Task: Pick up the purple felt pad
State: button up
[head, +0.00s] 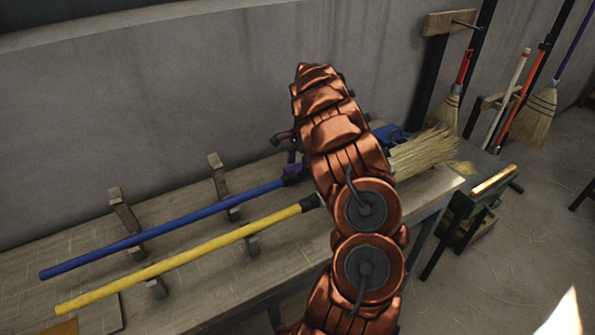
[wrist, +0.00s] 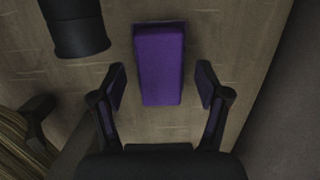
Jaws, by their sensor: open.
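The purple felt pad (wrist: 159,62) is a rectangular block in the wrist view, lying on the wooden bench top (wrist: 215,40) with a dark edge along its far end. My gripper (wrist: 161,88) is open and empty, with one finger on each side of the pad's near part and a visible gap on both sides. I cannot tell its height above the bench. In the head view my copper arm hides most of the gripper. A small purple patch shows left of the arm, but I cannot tell whether it is the pad.
A blue handle (head: 165,228) and a yellow handle (head: 180,259) lie across wooden pegs on the bench (head: 190,308). Broom bristles (head: 424,152) lie right of my arm. A dark cylinder (wrist: 75,28) stands left of the pad. Several brooms hang at the wall.

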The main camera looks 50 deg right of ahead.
jog(key=shift+a+f, duration=0.1)
jog(key=shift+f, duration=0.55)
jog(key=c, duration=1.3)
